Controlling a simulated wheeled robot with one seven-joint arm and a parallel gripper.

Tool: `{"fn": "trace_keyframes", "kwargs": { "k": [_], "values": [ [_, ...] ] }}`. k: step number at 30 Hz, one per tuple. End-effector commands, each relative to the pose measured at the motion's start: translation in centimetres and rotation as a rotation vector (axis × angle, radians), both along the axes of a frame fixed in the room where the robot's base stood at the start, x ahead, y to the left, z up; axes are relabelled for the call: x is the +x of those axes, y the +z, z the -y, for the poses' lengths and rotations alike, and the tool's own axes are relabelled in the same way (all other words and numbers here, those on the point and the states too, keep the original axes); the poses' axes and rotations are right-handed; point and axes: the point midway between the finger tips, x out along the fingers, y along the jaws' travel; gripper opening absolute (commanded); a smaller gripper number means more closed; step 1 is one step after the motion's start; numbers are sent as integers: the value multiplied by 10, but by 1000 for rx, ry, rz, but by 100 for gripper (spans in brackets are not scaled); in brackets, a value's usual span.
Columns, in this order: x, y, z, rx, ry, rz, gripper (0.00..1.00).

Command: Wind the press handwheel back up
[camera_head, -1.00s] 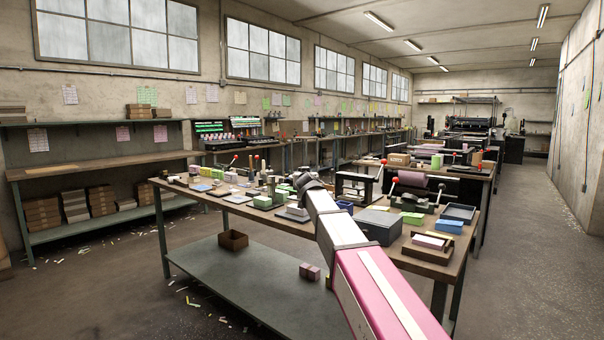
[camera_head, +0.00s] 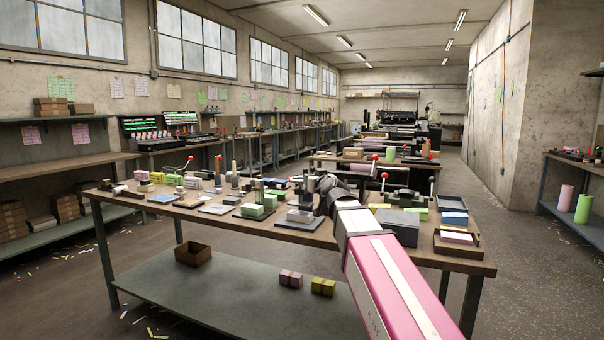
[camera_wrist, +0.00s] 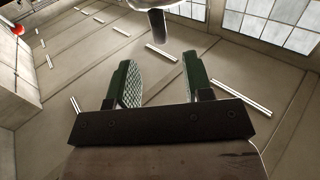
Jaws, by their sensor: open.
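A small grey press-like device (camera_head: 302,214) stands on the near workbench (camera_head: 340,238), just left of my arm's end in the head view. I cannot make out its handwheel there. My gripper shows in the wrist view (camera_wrist: 156,62) with its two green fingers apart and nothing between them. A pale rounded part with a dark end (camera_wrist: 156,18) hangs just past the fingertips, apart from them; I cannot tell whether it belongs to the handwheel. In the head view my arm hides most of the gripper.
Green blocks (camera_head: 258,208), a grey box (camera_head: 398,226) and a brown tray (camera_head: 456,242) crowd the bench top. Red-knobbed levers rise behind them. A brown box (camera_head: 193,254) sits on the lower shelf. Pink (camera_head: 566,198) and green rolls (camera_head: 583,208) stand at far right.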

Motion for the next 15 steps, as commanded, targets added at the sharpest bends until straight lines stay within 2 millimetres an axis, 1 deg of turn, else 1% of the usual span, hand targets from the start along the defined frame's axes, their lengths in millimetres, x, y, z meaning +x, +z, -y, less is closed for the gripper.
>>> {"fn": "trace_keyframes", "kwargs": {
  "k": [4, 8, 11, 15],
  "values": [
    [5, 1, -2, 1, 2, 2, 46],
    [17, 1, -7, -1, 2, 1, 46],
    [31, 1, -12, 0, 1, 2, 46],
    [54, 1, -21, 0, 1, 1, 46]
  ]
}}
